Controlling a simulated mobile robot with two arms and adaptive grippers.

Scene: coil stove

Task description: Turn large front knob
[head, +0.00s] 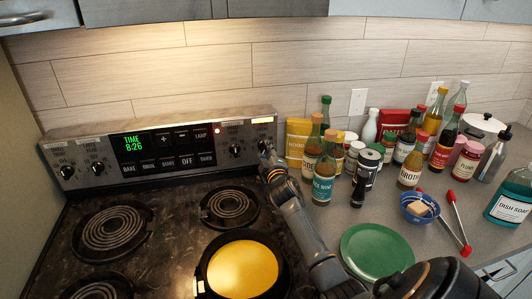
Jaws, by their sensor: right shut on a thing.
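The stove's back panel (188,171) carries control knobs at both ends. Two knobs, an outer left knob (67,172) and an inner left knob (98,168), sit at the left end. An inner right knob (235,151) sits at the right end, clear of my gripper. My right gripper (267,154) reaches up to the panel's far right end and is shut on the rightmost knob, which its fingers mostly hide. The knob's angle cannot be read. A small red light (217,131) is lit on the panel. My left gripper is not in view.
A pan with yellow contents (243,270) sits on the front right coil, left of my right arm. Several bottles and cans crowd the counter to the right, near a green plate (377,252), a blue bowl (419,210) and red-handled tongs (458,224). The rear coils are bare.

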